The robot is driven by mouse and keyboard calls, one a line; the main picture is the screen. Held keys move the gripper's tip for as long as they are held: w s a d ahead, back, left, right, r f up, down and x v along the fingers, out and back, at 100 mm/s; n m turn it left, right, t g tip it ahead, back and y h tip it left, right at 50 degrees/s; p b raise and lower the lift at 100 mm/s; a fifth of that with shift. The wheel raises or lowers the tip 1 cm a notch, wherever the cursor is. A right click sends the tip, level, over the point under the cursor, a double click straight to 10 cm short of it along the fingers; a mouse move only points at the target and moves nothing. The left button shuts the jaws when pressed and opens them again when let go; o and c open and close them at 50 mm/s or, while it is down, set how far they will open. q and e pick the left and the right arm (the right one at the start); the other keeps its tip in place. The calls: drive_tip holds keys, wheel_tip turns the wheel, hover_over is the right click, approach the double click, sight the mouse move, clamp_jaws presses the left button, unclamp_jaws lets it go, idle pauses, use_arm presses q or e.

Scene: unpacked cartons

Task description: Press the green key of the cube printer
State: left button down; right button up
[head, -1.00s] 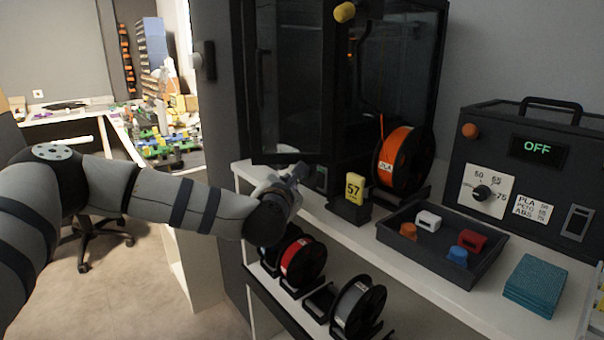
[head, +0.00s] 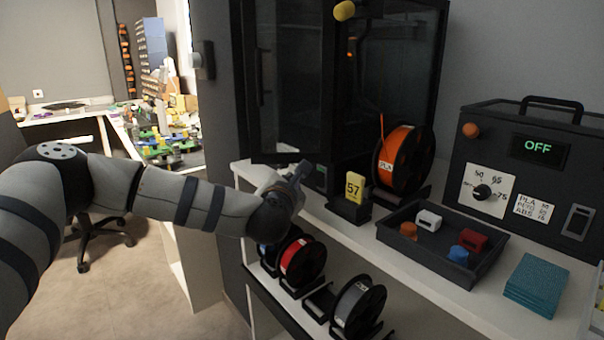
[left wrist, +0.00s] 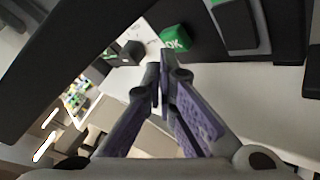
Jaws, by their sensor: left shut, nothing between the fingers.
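The cube printer (head: 345,90) is a tall black cabinet with glass sides on the white shelf. Its green key, marked OK (left wrist: 174,39), shows in the left wrist view just beyond my fingertips. In the head view I cannot make out the key; my gripper is in front of that area. My left gripper (head: 298,172) is shut and empty, close to the printer's lower front edge. Its purple-grey fingers (left wrist: 163,80) point towards the key in the left wrist view, with a small gap showing between tips and key. My right gripper is not in view.
A yellow 57 tag (head: 354,187) and an orange spool (head: 402,160) stand right of the gripper. A dark tray (head: 428,254) holds small coloured pieces. A dark box reading OFF (head: 537,148) stands further right. Several spools (head: 302,262) sit on the lower shelf.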

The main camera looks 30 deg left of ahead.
use_arm(q)
drive_tip(key=shift+w+d, duration=0.2)
drive_tip(key=shift+w, duration=0.35)
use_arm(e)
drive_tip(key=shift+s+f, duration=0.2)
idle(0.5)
use_arm(q)
drive_tip(key=shift+s+a+r, duration=0.1)
drive_tip(key=shift+s+a, duration=0.05)
drive_tip(key=shift+s, duration=0.25)
drive_tip(key=shift+s+a+r, duration=0.1)
drive_tip(key=shift+s+a, duration=0.05)
drive_tip(key=shift+s, duration=0.25)
drive_tip(key=shift+s+f, duration=0.1)
drive_tip(key=shift+f, duration=0.05)
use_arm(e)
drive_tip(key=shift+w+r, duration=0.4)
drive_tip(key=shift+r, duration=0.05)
use_arm(q)
drive_tip(key=shift+p, duration=0.3)
drive_tip(key=s, duration=0.1)
drive_tip(key=s+a+p, duration=0.1)
drive_tip(key=s, duration=0.1)
drive_tip(key=s+a, duration=0.1)
drive_tip(key=shift+s+p, duration=0.3)
drive_tip(key=shift+p, duration=0.1)
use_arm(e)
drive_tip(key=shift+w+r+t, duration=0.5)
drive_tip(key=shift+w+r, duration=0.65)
